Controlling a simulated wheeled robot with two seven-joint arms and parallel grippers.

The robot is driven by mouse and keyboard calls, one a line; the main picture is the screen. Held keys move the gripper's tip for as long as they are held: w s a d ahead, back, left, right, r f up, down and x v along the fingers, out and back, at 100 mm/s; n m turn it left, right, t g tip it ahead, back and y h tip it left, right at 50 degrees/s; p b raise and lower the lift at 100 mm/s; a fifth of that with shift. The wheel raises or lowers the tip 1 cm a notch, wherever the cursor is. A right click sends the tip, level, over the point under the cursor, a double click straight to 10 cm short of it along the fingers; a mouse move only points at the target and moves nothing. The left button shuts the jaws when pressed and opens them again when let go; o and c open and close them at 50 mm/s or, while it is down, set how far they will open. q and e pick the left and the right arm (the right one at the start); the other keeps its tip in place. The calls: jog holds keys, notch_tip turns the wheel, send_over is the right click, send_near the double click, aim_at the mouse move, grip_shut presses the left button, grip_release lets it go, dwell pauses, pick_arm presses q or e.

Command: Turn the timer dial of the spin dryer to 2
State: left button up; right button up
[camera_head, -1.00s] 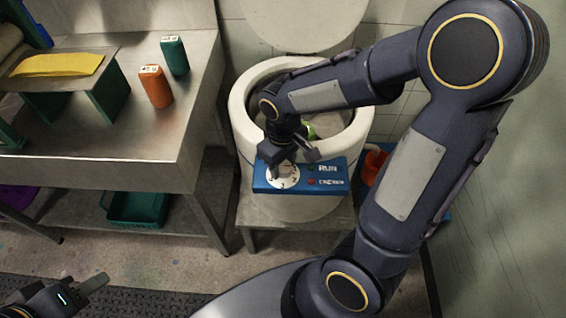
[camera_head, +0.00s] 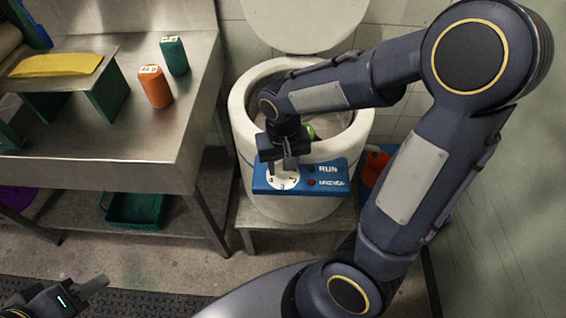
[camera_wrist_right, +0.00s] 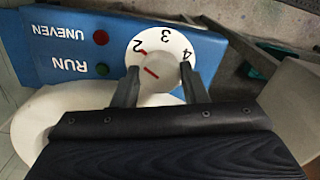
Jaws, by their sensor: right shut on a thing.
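The white timer dial (camera_head: 283,178) sits at the left end of the spin dryer's blue panel (camera_head: 325,177). My right gripper (camera_head: 283,163) reaches down over the dial and is shut on its raised knob. In the right wrist view, the fingers (camera_wrist_right: 162,88) stand on both sides of the dial (camera_wrist_right: 172,47). The numbers 2, 3 and 4 show on its face. A red line on the knob points to the upper left, and another red mark lies beside the 2. The fingers hide part of the dial. My left gripper (camera_head: 92,289) is at the lower left, away from the dryer.
The round dryer tub (camera_head: 237,105) stands open behind the panel, its lid (camera_head: 300,25) raised. Something green (camera_head: 310,131) is inside. A steel bench (camera_head: 120,140) at left carries an orange bottle (camera_head: 155,88) and a green bottle (camera_head: 175,56). A wall is close at right.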

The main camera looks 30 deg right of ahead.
dwell(0.3)
jog(key=o, duration=1)
jog(key=shift+c, duration=0.2)
jog(key=shift+r, duration=0.15)
notch_tip(320, 180, up, 8)
jog(key=shift+f+p, duration=0.2)
jog(key=shift+p, duration=0.3)
